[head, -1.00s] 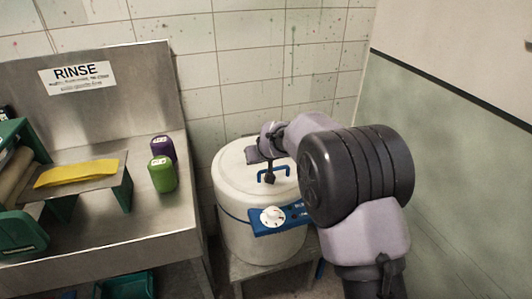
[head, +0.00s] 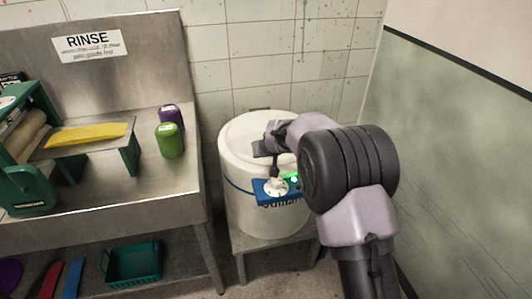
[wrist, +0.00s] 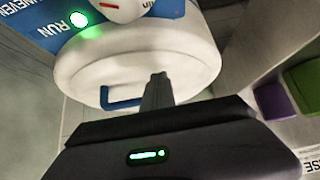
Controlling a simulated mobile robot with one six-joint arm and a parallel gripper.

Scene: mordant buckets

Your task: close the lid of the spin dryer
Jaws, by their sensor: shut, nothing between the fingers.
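The white spin dryer (head: 245,198) stands on a low metal stand. Its round white lid (head: 243,135) lies flat over the top of the drum, with no gap that I can see. The lid's blue handle (wrist: 121,101) shows in the wrist view, just beside my fingertips; my arm hides it in the head view. The blue control panel (head: 262,194) has a white dial and a lit green light, beside the word RUN in the wrist view.
A teal basket (head: 132,263) sits below. Tiled wall is behind and a green wall (head: 450,160) is at right.

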